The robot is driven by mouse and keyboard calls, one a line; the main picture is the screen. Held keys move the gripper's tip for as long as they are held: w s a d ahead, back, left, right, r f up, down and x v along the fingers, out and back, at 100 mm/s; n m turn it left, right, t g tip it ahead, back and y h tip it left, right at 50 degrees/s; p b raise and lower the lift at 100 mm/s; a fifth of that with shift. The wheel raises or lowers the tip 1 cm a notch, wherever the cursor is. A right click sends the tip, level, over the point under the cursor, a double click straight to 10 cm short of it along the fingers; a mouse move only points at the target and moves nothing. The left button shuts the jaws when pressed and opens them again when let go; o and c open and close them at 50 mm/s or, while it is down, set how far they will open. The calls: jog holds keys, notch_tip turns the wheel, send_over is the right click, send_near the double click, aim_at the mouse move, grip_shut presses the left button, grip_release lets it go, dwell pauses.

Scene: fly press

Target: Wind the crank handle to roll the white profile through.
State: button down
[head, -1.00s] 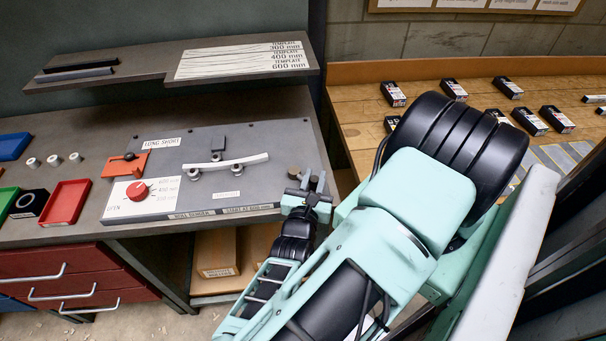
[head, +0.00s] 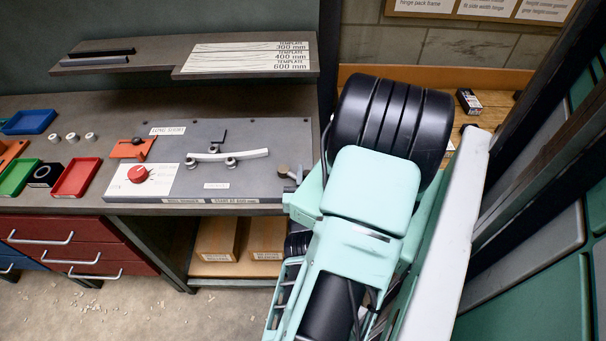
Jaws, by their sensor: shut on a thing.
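The white profile (head: 255,154) lies slightly bowed across the small rollers (head: 231,162) on the grey machine plate (head: 285,140). A dark slide block (head: 218,138) stands behind it. The crank's round brown knob (head: 283,170) shows at the plate's right end. My gripper (head: 297,174) is at this knob, shut on the crank handle; only a grey bit of it shows. My teal arm hides the rest of the gripper and the crank's lower part.
An orange piece (head: 131,149), several washers, and red (head: 76,178), green (head: 17,179) and blue (head: 29,122) trays lie on the left. The template shelf (head: 190,60) overhangs the bench. A dark post and green panels stand close on the right.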

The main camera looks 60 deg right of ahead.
jog(key=c, duration=1.3)
grip_release()
jog(key=shift+a, duration=0.1)
jog(key=shift+r, duration=0.15)
notch_tip(320, 180, up, 10)
jog(key=p, duration=0.9)
